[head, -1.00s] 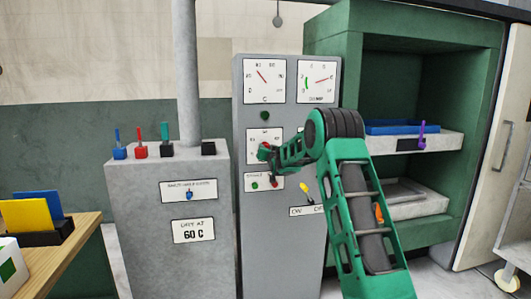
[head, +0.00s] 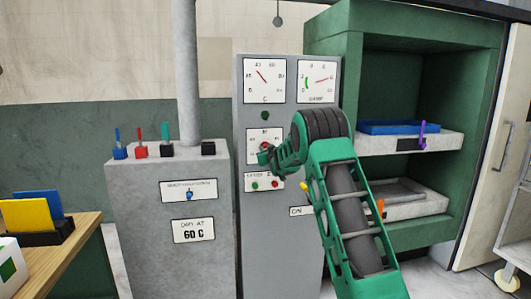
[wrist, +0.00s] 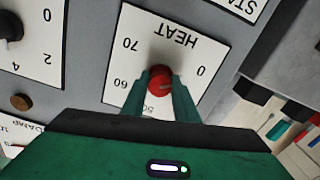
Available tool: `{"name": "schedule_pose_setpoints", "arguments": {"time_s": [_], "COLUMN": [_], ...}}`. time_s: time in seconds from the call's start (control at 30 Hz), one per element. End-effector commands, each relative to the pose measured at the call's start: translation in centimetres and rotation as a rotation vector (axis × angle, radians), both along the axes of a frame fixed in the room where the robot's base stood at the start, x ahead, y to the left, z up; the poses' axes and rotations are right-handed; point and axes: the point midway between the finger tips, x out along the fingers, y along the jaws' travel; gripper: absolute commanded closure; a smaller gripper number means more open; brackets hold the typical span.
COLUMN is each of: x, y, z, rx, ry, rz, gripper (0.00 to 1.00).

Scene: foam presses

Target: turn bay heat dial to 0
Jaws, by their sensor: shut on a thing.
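The heat dial is a red knob (wrist: 160,77) on a white plate (wrist: 190,52) marked HEAT, with 0, 50, 60 and 70 readable. The plate appears upside down in the wrist view. My gripper (wrist: 160,88) is shut on the red knob, one green finger on each side. In the head view, my gripper (head: 266,155) is at the front of the grey control panel (head: 285,220), over the lower part of the small white dial plate (head: 265,133). I cannot tell which number the knob points to.
Two gauges, left (head: 264,80) and right (head: 318,81), sit above on the panel. A plate with green and red buttons (head: 264,183) is just below my gripper. A grey pedestal (head: 165,240) stands left, and a green press (head: 420,85) with shelves stands right.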

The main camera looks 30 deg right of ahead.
Motion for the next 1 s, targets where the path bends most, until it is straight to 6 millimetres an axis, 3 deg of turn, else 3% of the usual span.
{"name": "schedule_pose_setpoints", "arguments": {"time_s": [0.03,0.3,0.33,0.4,0.77,1.0], "x": [0.0,0.0,0.0,0.0,-0.3,-3.1], "y": [0.3,0.3,0.3,0.3,0.1,0.9], "z": [-0.8,-0.8,-0.8,-0.7,-0.2,-0.1], "rx": [0.005,0.006,0.006,0.005,0.002,0.003], "ry": [0.013,0.012,0.012,0.011,0.004,0.003], "rz": [0.004,0.004,0.004,0.004,0.0,0.0], "gripper": [0.95,0.95,0.68,0.55,0.55,0.55]}}
